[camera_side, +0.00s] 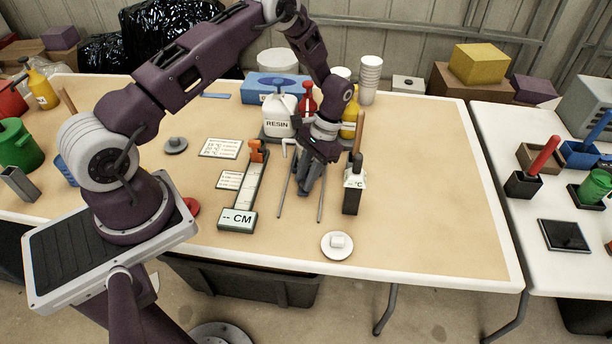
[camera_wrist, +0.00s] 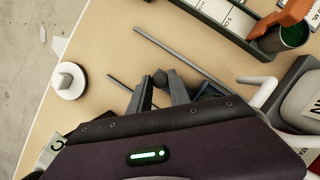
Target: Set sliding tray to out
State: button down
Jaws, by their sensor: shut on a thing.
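The sliding tray (camera_side: 268,138) is a low dark grey tray at the back middle, carrying the RESIN jug (camera_side: 280,118) and bottles. It also shows at the right edge of the wrist view (camera_wrist: 292,76). Two grey rails (camera_side: 285,188) run forward from it over bare table. A white hoop handle (camera_side: 289,142) stands at its front; its left corner shows in the wrist view (camera_wrist: 266,84), the rest hidden behind my gripper. The contact is hidden.
A measuring scale marked CM (camera_side: 237,218) lies left of the rails. A dark holder with a °C label (camera_side: 353,185) stands close on the right. A white disc with a knob (camera_side: 337,245) lies near the front edge. Bare table lies between the rails.

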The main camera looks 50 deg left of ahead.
jog(key=s+d, duration=1)
jog(key=shift+d, duration=0.2)
jog(key=shift+s, duration=0.1)
jog(key=c, duration=1.3)
grip_release()
jog(key=shift+o, duration=0.3)
jog(key=shift+r, duration=0.1)
jog(key=v, duration=0.7)
